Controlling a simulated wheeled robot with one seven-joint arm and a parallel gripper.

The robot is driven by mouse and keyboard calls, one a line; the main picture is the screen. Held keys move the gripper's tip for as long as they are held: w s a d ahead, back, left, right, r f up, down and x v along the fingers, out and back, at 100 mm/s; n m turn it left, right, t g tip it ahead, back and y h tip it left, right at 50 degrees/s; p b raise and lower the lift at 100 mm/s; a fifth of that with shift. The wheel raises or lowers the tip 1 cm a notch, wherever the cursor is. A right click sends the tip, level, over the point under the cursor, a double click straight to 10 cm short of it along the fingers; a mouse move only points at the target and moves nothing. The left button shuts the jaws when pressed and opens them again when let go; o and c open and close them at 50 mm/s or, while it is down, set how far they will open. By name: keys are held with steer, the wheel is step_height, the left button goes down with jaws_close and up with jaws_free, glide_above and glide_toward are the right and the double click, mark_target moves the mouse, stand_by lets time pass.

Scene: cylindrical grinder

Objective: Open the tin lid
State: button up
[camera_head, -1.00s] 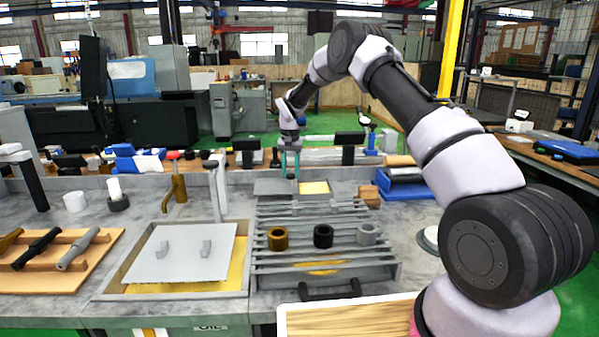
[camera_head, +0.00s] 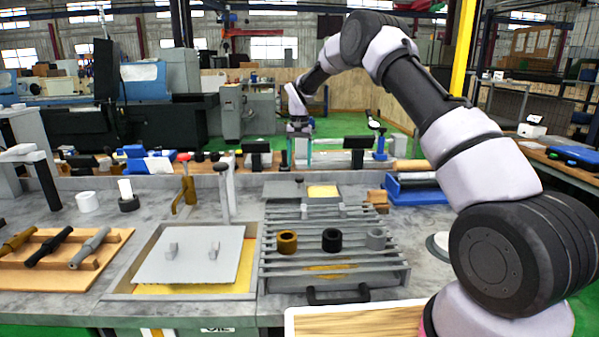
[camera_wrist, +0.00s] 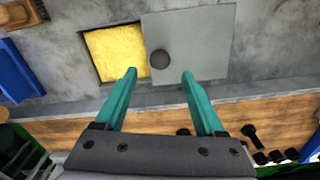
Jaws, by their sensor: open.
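The tin (camera_head: 322,191) is at the back of the bench, its yellow inside partly showing; the wrist view also shows the yellow inside (camera_wrist: 117,52). The lid (camera_head: 276,190) is a flat grey plate with a dark round knob, lying to the left of the yellow opening in the head view. In the wrist view the lid (camera_wrist: 200,35) is on the right, its knob (camera_wrist: 160,59) near its edge by the opening. My gripper (camera_head: 299,161) is above the knob, open and empty. In the wrist view the fingertips (camera_wrist: 158,72) are on either side of the knob's line.
A slatted rack (camera_head: 330,265) with several rings stands in front of the tin. A blue tray (camera_head: 418,192) and wooden blocks (camera_head: 377,198) are to its right. A grey plate with two handles (camera_head: 200,258) lies front left. Stands (camera_head: 358,150) are behind.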

step_height(320, 180, up, 5)
stand_by(0.3)
steer(key=s+d+r+t, duration=0.1)
steer(key=s+d+r, duration=0.3)
steer(key=s+r, duration=0.25)
steer(key=s+d+r+t+y, duration=0.1)
steer(key=s+d+r, duration=0.35)
steer(key=r, duration=0.35)
steer(key=s+d+r+t, duration=0.1)
steer(key=s+d+r, duration=0.2)
steer(key=s+r, duration=0.4)
steer(key=s+d+t, duration=0.2)
steer(key=s+d, duration=0.1)
steer(key=s, duration=1)
steer(key=s+d+m+t+y, duration=0.1)
steer(key=s+d, duration=0.3)
steer(key=s, duration=0.9)
steer(key=shift+d+m+t, duration=0.15)
steer(key=shift+m+t, duration=0.15)
steer(key=shift+t, duration=0.3)
